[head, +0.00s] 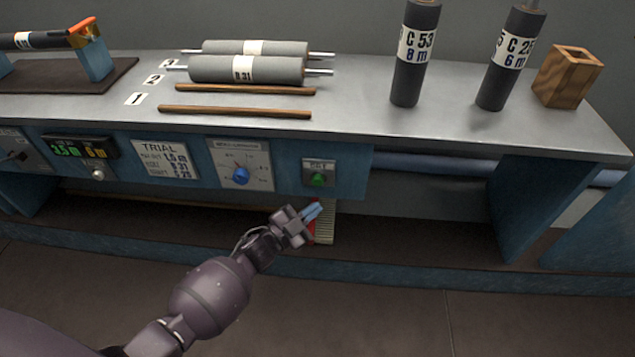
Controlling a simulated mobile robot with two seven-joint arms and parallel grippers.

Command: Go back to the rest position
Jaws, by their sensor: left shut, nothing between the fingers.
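My left gripper (314,210) is in front of the bench, below the small panel with the green button (318,180). Its bluish fingers are shut and hold nothing. They point up and to the right, apart from the button in the picture. My left arm comes in from the lower left. My right gripper does not show.
The grey bench top (360,125) carries two grey rollers (246,69), wooden rods (235,111), two upright dark cylinders (409,75) and a wooden box (567,77). A dial panel (241,165) is on the bench front. The floor (430,315) at lower right is clear.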

